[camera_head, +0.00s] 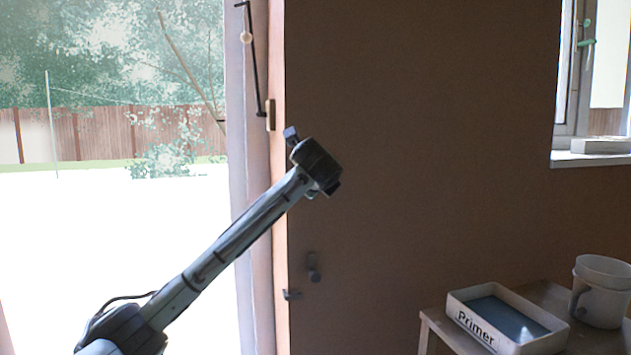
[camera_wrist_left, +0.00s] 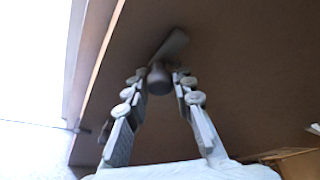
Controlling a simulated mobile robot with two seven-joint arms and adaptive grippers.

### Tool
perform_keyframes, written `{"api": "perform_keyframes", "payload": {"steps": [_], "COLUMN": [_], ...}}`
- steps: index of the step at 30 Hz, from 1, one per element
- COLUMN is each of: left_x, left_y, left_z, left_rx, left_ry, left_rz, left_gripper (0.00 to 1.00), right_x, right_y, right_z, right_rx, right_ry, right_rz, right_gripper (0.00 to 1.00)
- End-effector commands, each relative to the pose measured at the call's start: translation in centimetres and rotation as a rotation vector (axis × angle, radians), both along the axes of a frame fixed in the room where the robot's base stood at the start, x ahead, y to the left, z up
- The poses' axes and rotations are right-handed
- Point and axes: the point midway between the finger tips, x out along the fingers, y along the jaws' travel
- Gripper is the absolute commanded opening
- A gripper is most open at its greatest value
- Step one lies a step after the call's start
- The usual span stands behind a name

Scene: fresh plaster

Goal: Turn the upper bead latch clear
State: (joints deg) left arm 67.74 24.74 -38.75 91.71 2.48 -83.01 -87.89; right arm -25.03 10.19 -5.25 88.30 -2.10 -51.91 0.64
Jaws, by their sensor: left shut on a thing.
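The upper latch is gripped at its round grey knob (camera_wrist_left: 158,80), seen between the fingertips in the left wrist view. Its flat bar (camera_wrist_left: 173,45) slants up and right behind the knob, against the brown wall. My left gripper (camera_head: 318,166) is shut on this knob, near the wall's left edge. In the head view the gripper hides most of the latch; a small grey end (camera_head: 291,134) shows above it. A lower latch (camera_head: 313,268) sits further down the wall, with a dark catch (camera_head: 292,295) at the edge. My right gripper is in neither view.
The brown wall (camera_head: 420,130) ends at a pale vertical strip (camera_head: 279,190) beside the bright opening. A thin dark rod (camera_head: 254,65) hangs on the frame. At lower right a bench (camera_head: 437,323) bears a Primer tray (camera_head: 537,344) and a pale mug (camera_head: 598,300). A window (camera_head: 575,75) is at upper right.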

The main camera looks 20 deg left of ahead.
Motion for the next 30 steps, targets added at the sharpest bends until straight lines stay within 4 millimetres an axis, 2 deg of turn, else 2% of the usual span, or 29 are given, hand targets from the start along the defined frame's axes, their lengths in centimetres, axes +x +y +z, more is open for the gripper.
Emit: {"api": "perform_keyframes", "payload": {"steps": [8,9,14,24,30], "left_x": [0.0,0.0,0.0,-0.3,-3.0], "left_y": [-0.1,-0.1,-0.1,-0.2,-1.1], "left_z": [0.2,0.2,0.2,0.2,1.1], "left_rx": [0.002,0.002,0.001,0.0,0.001], "left_ry": [-0.005,-0.005,-0.003,-0.002,-0.006], "left_rz": [-0.003,-0.003,-0.002,-0.002,-0.004], "left_gripper": [0.0,0.26,0.44,0.44,0.44], "right_x": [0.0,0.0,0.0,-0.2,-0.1], "right_y": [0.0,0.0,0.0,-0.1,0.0], "right_z": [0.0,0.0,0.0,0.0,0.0], "right_rx": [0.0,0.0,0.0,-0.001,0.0], "right_ry": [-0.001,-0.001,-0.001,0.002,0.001], "right_rz": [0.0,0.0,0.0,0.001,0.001], "right_gripper": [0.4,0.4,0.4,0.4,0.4]}}
